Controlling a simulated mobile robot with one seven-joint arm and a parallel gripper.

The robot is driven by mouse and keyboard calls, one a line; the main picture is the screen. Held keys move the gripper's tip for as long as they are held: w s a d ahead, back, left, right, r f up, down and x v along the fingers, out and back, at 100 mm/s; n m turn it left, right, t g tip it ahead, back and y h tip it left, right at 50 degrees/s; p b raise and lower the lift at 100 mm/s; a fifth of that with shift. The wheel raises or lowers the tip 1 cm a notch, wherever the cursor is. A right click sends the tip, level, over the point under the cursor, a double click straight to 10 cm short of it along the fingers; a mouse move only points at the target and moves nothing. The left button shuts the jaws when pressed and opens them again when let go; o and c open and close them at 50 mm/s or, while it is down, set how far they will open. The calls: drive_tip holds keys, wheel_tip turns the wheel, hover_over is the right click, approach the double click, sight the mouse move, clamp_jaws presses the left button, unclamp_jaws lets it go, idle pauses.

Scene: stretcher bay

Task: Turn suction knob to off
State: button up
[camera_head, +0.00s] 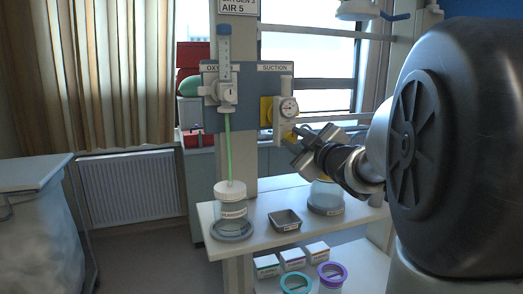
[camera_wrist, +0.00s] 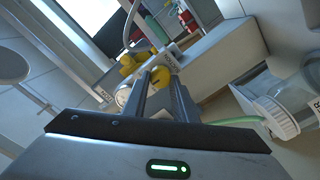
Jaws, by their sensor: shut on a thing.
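The suction unit (camera_head: 287,108) is a pale body with a round gauge, mounted on the blue wall panel (camera_head: 246,84) below the "SUCTION" label. A yellow knob (camera_head: 291,136) sits at its lower end, partly hidden by my gripper (camera_head: 294,136). In the wrist view the yellow knob (camera_wrist: 160,76) shows at the tips of my gripper (camera_wrist: 152,78), and the white gauge (camera_wrist: 123,96) lies just left of the fingers. The fingers are close together, shut on the knob. The knob's marking cannot be read.
The oxygen flowmeter (camera_head: 226,90) with a green tube (camera_head: 228,150) hangs left of the suction unit. Space in front of the radiator (camera_head: 132,188) looks clear.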

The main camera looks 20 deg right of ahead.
drive_tip(key=n+b, duration=0.1)
drive_tip(key=n, duration=0.1)
drive_tip(key=n+b, duration=0.4)
drive_tip(key=shift+a+f+n, duration=0.1)
drive_tip(key=shift+f+n, duration=0.15)
drive_tip(key=shift+n, duration=0.05)
drive_tip(key=n+b, duration=0.2)
drive_tip(key=n, duration=0.1)
drive_tip(key=shift+b, duration=0.3)
drive_tip(key=shift+r+n+b, duration=0.1)
drive_tip(key=shift+n+b, duration=0.7)
drive_tip(key=shift+n, duration=0.7)
drive_tip(key=o, duration=1)
drive_tip(key=shift+o, duration=0.2)
